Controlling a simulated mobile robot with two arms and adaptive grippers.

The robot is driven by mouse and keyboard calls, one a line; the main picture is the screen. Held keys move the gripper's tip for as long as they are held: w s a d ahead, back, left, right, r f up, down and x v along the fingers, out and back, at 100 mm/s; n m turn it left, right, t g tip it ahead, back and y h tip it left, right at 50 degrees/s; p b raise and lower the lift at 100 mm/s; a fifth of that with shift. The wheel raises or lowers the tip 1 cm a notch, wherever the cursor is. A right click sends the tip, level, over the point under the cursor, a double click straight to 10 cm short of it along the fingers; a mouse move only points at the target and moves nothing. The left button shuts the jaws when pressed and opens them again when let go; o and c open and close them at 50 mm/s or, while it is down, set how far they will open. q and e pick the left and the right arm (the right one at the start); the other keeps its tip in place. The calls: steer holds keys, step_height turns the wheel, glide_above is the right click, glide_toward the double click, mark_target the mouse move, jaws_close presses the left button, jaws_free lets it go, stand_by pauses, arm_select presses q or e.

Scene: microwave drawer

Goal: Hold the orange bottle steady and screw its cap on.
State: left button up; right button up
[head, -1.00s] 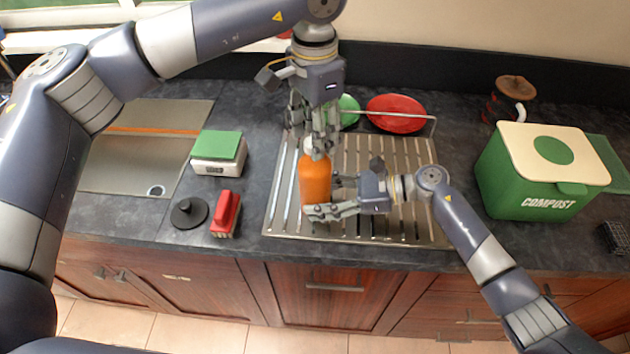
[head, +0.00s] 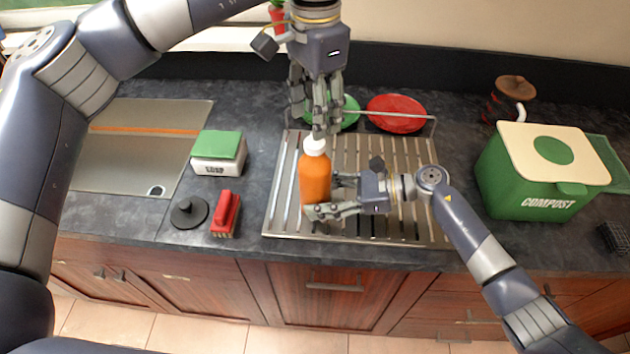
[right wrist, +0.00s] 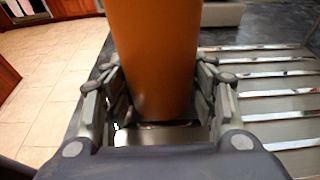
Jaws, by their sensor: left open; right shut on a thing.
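The orange bottle (head: 315,178) stands upright over the left part of the metal drying rack (head: 400,228). Its white cap (head: 314,146) sits on top; I cannot tell how tightly. My right gripper (head: 326,196) is shut on the bottle's lower body from the right. In the right wrist view the bottle (right wrist: 153,55) is between the two fingers of my right gripper (right wrist: 160,98). My left gripper (head: 321,127) points down just above and slightly behind the cap, open, with nothing seen between its fingers.
A green plate (head: 345,112) and a red plate (head: 397,113) stand at the rack's back. A green compost bin (head: 530,185) is at right.

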steer(key=o, duration=1.6)
steer(key=shift+d, duration=0.15)
steer(key=v, duration=1.1)
steer(key=shift+d+r, duration=0.15)
steer(key=shift+d, duration=0.25)
